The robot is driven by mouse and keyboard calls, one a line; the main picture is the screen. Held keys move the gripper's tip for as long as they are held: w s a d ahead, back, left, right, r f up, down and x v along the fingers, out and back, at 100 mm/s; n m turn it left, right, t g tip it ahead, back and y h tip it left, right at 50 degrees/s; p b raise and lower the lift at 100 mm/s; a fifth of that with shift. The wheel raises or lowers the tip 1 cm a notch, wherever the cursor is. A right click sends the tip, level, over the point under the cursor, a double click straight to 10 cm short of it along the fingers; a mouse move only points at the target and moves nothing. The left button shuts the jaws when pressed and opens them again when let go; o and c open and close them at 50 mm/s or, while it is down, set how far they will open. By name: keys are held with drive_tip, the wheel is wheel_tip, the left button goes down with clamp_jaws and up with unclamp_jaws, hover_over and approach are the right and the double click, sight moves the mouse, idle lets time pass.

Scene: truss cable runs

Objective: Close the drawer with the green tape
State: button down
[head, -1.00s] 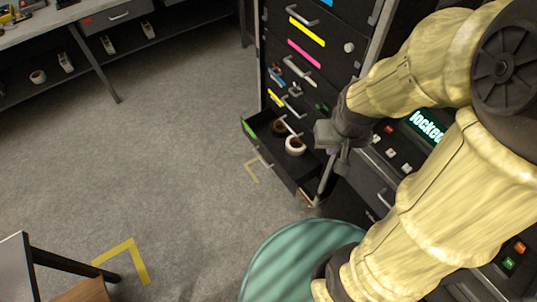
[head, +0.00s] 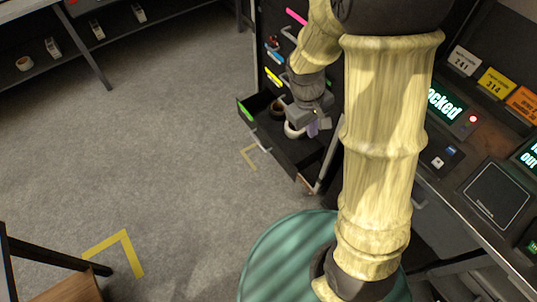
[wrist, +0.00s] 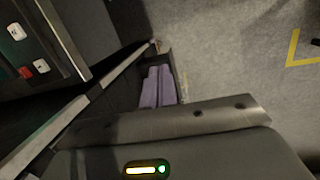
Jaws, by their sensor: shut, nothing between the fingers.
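The drawer (head: 293,152) with the green tape (head: 246,113) on its front is pulled out, low in the dark cabinet. Its handle (head: 261,141) faces the open floor. A white roll (head: 291,131) and a brown roll (head: 276,108) lie inside it. My gripper (head: 318,130) is over the right part of the drawer, near the white roll, which it partly hides. In the wrist view my gripper's purple fingers (wrist: 158,88) are together and empty, with dark drawer walls close around them. I cannot tell whether they touch the drawer.
A teal round surface (head: 285,255) is in front of the cabinet. Consoles with screens (head: 495,190) stand to the right. A table (head: 70,285) is at the lower left, beside a yellow floor mark (head: 122,250). The grey floor (head: 170,150) left of the drawer is clear.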

drive_tip(key=w+a+f+n+h+b, duration=0.2)
drive_tip(key=w+f+n+b, duration=0.15)
drive_tip(key=f, duration=0.45)
drive_tip(key=w+a+f+n+h+b, duration=0.25)
drive_tip(key=f+b, duration=0.25)
drive_tip(key=f, duration=0.4)
drive_tip(key=n+t+h+b, duration=0.9)
drive_tip(key=n+b, duration=0.4)
drive_tip(key=b, duration=0.4)
approach(274, 143)
drive_tip(key=s+a+t, duration=0.1)
drive_tip(key=s+a, duration=0.4)
drive_tip(key=shift+a+y, duration=0.15)
drive_tip(key=shift+y, duration=0.2)
drive_tip(key=b+x, duration=0.2)
drive_tip(key=x, duration=1.1)
drive_tip(key=shift+b, duration=0.3)
drive_tip(key=shift+w+d+r, duration=0.1)
drive_tip(key=shift+w+d, duration=0.25)
drive_tip(key=shift+d, duration=0.05)
